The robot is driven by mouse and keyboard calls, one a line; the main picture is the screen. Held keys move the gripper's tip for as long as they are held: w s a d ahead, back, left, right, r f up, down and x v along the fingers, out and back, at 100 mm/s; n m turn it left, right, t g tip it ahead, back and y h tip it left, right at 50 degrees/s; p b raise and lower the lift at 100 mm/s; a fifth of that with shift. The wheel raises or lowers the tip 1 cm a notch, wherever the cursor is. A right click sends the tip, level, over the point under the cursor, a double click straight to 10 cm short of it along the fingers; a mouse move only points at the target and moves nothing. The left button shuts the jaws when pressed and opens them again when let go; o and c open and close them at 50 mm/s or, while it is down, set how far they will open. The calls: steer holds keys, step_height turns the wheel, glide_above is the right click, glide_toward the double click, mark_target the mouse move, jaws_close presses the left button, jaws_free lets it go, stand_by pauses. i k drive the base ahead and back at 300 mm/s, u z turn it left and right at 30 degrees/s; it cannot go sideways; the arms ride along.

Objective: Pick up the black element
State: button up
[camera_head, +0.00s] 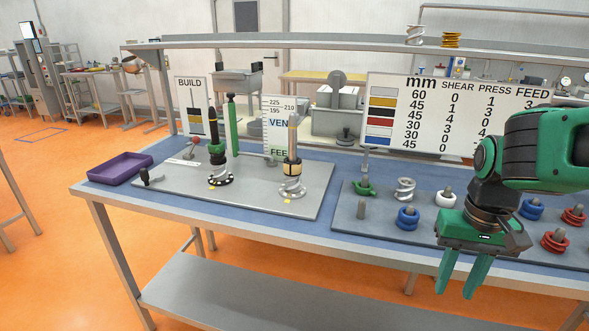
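No loose black element shows clearly among the coloured elements on the right-hand board (380,222). Dark pieces do show on the left upright shaft (214,130), above a white spiral element (221,174), and a small black handle-like piece (147,177) is at the left end of the left-hand plate (250,198). I cannot tell whether any of these is the black element. My gripper (456,292) points down in front of the right-hand board, with its two green fingers apart and nothing between them. It and my arm hide part of that board.
The board carries white (445,198), blue (408,217) and red (555,240) elements. A second shaft (292,165) bears a yellow piece and a white spiral. A purple tray (121,168) lies at the table's left end. A printed chart (455,112) stands behind the board.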

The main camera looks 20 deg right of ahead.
mark_target(290, 169)
steer(key=z, duration=1.1)
steer(key=k, duration=1.05)
steer(key=u, duration=1.2)
steer(key=i, duration=1.45)
steer(key=z, duration=0.05)
